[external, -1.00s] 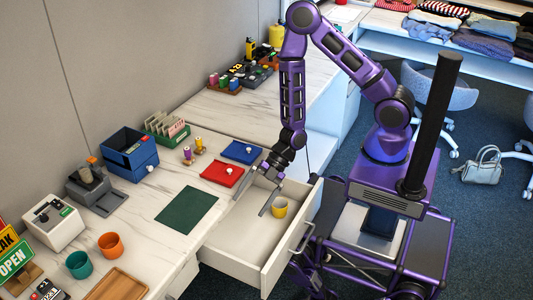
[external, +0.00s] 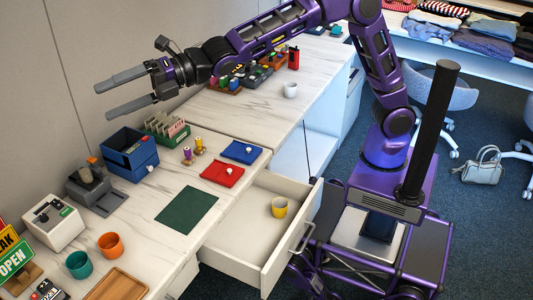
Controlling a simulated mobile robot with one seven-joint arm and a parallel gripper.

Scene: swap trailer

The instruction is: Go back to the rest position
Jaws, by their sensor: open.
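My gripper (external: 122,93) is open and empty. It is raised high over the back of the counter, pointing left toward the wall, above and left of the blue box. My purple arm stretches across the top of the view from the base at the right. A yellow cup (external: 279,207) stands inside the open drawer (external: 239,236), well away from the gripper.
The counter (external: 240,109) holds a blue box (external: 131,152), a green card rack (external: 167,128), a red cloth (external: 222,174), a blue cloth (external: 241,151), a green mat (external: 187,210), orange (external: 110,245) and teal (external: 79,264) cups. The drawer juts out.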

